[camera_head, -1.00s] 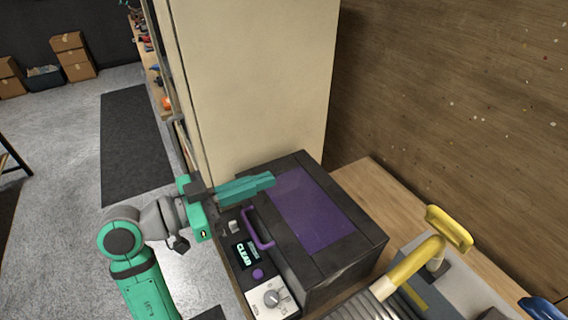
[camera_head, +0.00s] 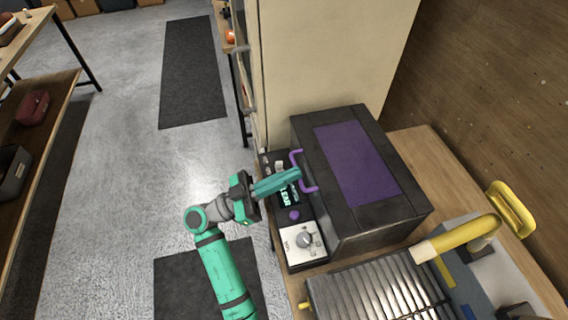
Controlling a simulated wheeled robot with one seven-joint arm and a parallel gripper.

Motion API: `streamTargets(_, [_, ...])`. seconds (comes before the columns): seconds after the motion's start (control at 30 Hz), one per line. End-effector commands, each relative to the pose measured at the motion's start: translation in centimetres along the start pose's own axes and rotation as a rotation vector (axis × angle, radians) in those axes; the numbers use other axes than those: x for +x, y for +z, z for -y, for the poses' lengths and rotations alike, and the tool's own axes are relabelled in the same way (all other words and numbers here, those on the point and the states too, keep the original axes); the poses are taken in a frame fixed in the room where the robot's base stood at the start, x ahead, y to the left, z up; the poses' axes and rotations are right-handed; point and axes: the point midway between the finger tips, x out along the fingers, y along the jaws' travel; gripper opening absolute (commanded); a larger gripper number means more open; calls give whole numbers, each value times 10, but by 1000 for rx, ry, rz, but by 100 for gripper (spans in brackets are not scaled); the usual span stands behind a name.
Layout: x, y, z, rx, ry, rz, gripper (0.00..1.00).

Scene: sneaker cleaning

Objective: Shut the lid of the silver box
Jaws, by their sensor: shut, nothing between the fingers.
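A dark grey box (camera_head: 375,222) with a purple panel (camera_head: 358,163) in its lid stands on the wooden bench; its lid looks down. A purple handle (camera_head: 309,187) is on its left side, above a control panel with a lit display and a knob (camera_head: 304,240). No plainly silver closed box shows; a silver ribbed metal unit (camera_head: 375,292) lies in front of the dark box, partly cut off by the bottom edge. My gripper (camera_head: 297,175) is shut and empty, its teal fingers over the control panel, tips close to the purple handle. Contact cannot be told.
A yellow curved handle (camera_head: 465,238) rises right of the ribbed unit. A tall cream cabinet (camera_head: 325,60) stands behind the dark box, and a wooden wall (camera_head: 500,110) is at the right. The floor left of my arm is open, with dark mats (camera_head: 192,75).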

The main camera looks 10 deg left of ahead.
Motion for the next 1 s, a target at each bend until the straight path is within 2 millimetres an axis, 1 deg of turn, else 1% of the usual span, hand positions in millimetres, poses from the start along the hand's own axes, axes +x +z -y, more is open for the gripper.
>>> streamTargets(0.1, [1, 10, -2, -5, 9, 1, 0])
streamTargets(0.3, [0, 18, -2, -10, 13, 6, 0])
streamTargets(0.7, [1, 22, -4, -18, 15, 8, 0])
streamTargets(0.77, [1, 20, -4, -17, 16, 7, 0])
streamTargets(0.87, [3, 12, -3, -15, 17, 5, 0])
streamTargets(0.97, [7, -3, -3, -9, 19, 1, 0])
streamTargets(1.0, [9, -12, -3, -5, 20, -2, 0])
